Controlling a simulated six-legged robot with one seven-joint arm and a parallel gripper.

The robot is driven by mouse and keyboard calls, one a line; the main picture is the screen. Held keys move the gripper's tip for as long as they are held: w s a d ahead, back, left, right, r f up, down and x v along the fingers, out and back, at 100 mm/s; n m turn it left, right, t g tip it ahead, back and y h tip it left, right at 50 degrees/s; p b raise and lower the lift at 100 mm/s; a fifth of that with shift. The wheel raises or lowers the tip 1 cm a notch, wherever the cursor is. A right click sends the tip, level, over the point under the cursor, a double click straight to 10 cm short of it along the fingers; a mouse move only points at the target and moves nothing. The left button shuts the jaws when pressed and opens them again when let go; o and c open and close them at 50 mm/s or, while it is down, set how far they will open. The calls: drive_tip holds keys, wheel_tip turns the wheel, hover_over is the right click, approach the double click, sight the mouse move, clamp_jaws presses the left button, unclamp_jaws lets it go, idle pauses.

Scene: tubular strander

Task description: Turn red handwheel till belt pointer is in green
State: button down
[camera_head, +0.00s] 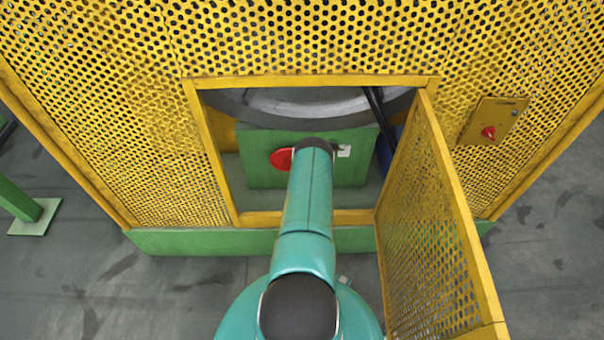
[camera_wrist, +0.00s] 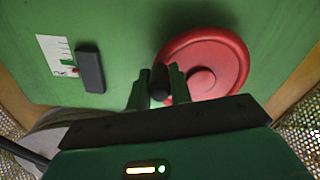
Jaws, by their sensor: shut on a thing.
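The red handwheel (camera_wrist: 222,62) is mounted on a green panel (camera_wrist: 120,25) in the wrist view. My gripper (camera_wrist: 159,88) is at the wheel's left rim, its two fingers shut around the wheel's black handle (camera_wrist: 159,78). In the head view part of the red handwheel (camera_head: 281,159) shows left of my arm, which hides the gripper. A white scale plate (camera_wrist: 53,50) with dark tick marks is left of the wheel, beside a black block (camera_wrist: 90,68). Small green and red marks show at its lower end; I cannot tell exactly where the pointer stands. The scale plate (camera_head: 344,151) is tiny in the head view.
My arm reaches through an opening in a yellow perforated guard (camera_head: 110,100). Its yellow mesh door (camera_head: 430,220) stands open close to the right of my arm. The opening's frame (camera_head: 210,150) bounds the left. A yellow box with a red switch (camera_head: 489,132) is on the right guard.

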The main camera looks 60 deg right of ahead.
wheel_tip(320, 180, up, 3)
drive_tip(key=n, duration=0.4)
drive_tip(key=shift+w+f+n, duration=0.1)
drive_tip(key=shift+n, duration=0.2)
drive_tip(key=shift+w+a+r+n, duration=0.15)
drive_tip(key=shift+r+n, duration=0.3)
drive_tip(key=shift+n, duration=0.4)
drive_tip(key=shift+w+d+r+n, duration=0.1)
drive_tip(key=shift+r+n, duration=0.35)
drive_tip(key=shift+n, duration=0.35)
drive_tip(key=shift+w+a+r+n, duration=0.15)
drive_tip(key=shift+r+n, duration=0.3)
drive_tip(key=shift+n, duration=0.4)
drive_tip(key=shift+d, duration=0.1)
drive_tip(key=c, duration=1.3)
unclamp_jaws()
drive_tip(key=shift+o, duration=0.2)
drive_tip(key=shift+f, duration=0.1)
drive_tip(key=shift+s+a, duration=0.3)
drive_tip(key=shift+a, duration=0.15)
drive_tip(key=v, duration=1.3)
